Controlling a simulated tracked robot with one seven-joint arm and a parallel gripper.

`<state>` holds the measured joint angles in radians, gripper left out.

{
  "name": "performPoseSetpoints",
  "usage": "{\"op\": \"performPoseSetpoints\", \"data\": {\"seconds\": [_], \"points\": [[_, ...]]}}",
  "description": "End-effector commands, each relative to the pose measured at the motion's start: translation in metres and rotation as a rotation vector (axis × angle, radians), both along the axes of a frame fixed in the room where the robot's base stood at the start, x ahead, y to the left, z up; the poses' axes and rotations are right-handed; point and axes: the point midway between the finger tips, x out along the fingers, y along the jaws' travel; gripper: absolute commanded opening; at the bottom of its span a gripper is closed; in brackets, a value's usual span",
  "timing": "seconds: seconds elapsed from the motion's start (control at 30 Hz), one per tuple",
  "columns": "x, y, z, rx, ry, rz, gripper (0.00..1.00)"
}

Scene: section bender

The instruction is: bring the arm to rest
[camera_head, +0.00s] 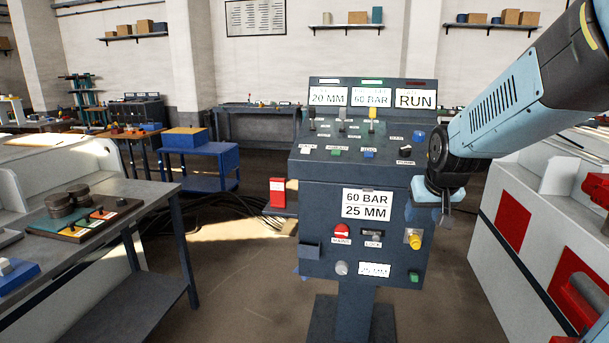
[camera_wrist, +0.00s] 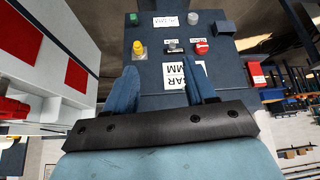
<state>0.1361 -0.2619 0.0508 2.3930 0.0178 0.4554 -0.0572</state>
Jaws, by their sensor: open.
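My arm (camera_head: 525,95) reaches in from the upper right in the head view, its forearm slanting down to the left. My gripper (camera_head: 430,215) hangs beside the right side of the dark control console (camera_head: 330,255), partly hidden by the wrist. In the wrist view, my gripper (camera_wrist: 160,75) shows two blue fingers spread apart with nothing between them. The console's front panel lies beyond the fingers, upside down in that view. I cannot tell whether the fingers touch it. A yellow knob (camera_head: 414,240) and a red knob (camera_head: 341,231) sit on the panel.
Above the panel, a sloped desk (camera_head: 375,152) carries several levers and buttons; displays read 20 MM, 60 BAR and RUN. A light machine with red panels (camera_head: 513,222) stands close on the right. A workbench (camera_head: 130,200) stands left. Open floor (camera_head: 235,270) lies between bench and console.

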Motion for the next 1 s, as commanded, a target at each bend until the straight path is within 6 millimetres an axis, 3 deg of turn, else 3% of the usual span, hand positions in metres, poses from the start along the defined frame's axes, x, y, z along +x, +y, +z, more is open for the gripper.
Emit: {"op": "performPoseSetpoints", "data": {"seconds": [0.2, 0.6, 0.8, 1.0], "points": [[-0.058, 0.015, 0.03, 0.005, 0.012, 0.017, 0.55], [-0.16, 0.031, 0.056, 0.024, 0.048, 0.042, 0.55], [-0.183, 0.033, 0.057, 0.029, 0.06, 0.046, 0.55], [-0.186, 0.033, 0.057, 0.03, 0.063, 0.046, 0.55]]}}
